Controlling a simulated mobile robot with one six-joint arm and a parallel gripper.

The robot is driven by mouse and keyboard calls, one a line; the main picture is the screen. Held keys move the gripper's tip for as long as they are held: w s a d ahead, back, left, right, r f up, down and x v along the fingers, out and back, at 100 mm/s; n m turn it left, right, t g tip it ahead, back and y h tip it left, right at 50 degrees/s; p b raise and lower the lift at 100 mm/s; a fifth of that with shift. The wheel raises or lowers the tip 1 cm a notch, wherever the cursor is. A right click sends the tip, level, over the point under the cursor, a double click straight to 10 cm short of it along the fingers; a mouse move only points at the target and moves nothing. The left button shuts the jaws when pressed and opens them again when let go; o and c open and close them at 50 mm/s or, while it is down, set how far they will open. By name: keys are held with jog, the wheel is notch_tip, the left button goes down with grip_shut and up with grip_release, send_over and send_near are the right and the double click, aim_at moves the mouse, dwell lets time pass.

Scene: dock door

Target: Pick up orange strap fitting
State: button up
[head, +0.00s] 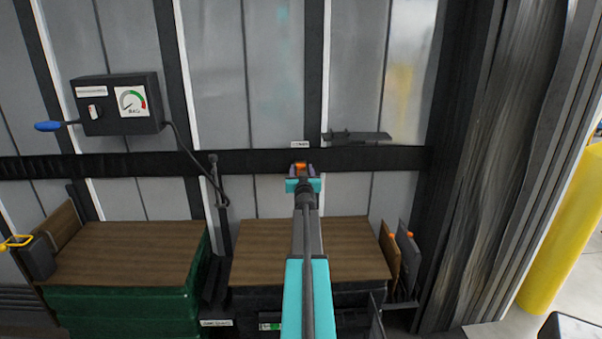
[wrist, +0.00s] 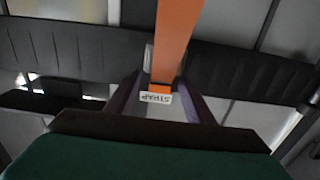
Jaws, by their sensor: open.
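The orange strap fitting (head: 300,168) is a small orange piece on the black horizontal band of the wall, below a small white label. In the wrist view the orange strap (wrist: 177,40) runs from the top edge down to a tag reading "STRAP" upside down. My gripper (head: 303,173) is open at the fitting, its purple fingers on either side of the orange. The wrist view shows my gripper (wrist: 162,88) with a finger to each side of the strap's end. I cannot tell whether either finger touches it.
A gauge box (head: 117,104) with a blue-handled lever hangs at the left. A dark ledge (head: 357,136) sits just right of the fitting. Wooden-topped blocks (head: 130,253) stand below. A dark curtain (head: 500,150) and a yellow post (head: 562,240) are at the right.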

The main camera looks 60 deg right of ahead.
jog(key=c, duration=1.2)
jog(key=shift+o, duration=0.2)
jog(key=shift+r, duration=0.1)
jog(key=shift+r+p, duration=1.45)
jog(key=shift+r, duration=0.35)
jog(key=s+a+p, duration=0.2)
jog(key=s+a, duration=0.2)
jog(key=s, duration=0.3)
jog(key=s+a+r+p, duration=0.1)
jog(key=s+a+p, duration=0.1)
jog(key=s+a, duration=0.2)
jog(key=s, duration=0.2)
jog(key=shift+s+a+r, duration=0.15)
jog(key=shift+s, duration=0.2)
